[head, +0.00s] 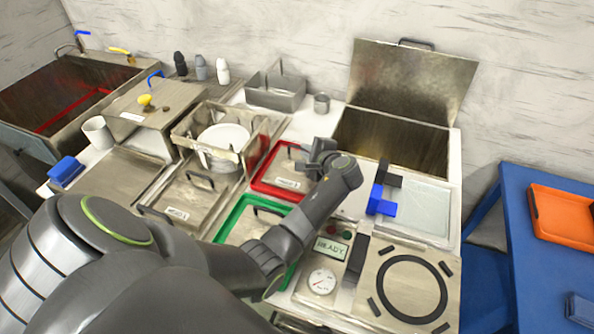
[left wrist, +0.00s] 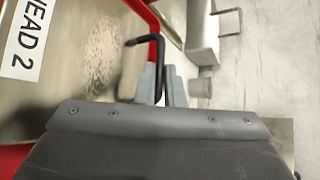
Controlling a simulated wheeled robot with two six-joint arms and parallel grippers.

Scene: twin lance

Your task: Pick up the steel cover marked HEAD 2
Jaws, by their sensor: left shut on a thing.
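The steel cover marked HEAD 2 (left wrist: 95,60) fills the left of the left wrist view, with its white label (left wrist: 24,38) at the edge. In the head view the steel cover (head: 277,171) lies within a red frame (head: 259,185), partly hidden by my gripper and arm. My left gripper (head: 322,155) is at its right side. In the left wrist view the fingers (left wrist: 160,84) are shut on the cover's black bent handle (left wrist: 150,42). I cannot tell whether the cover is raised off the frame. My right gripper is not in view.
A green-framed cover (head: 228,220) lies in front, partly under my arm. An open steel basin (head: 390,143) with a raised lid (head: 412,85) is behind right. A READY panel (head: 331,248) and dial (head: 321,281) sit in front.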

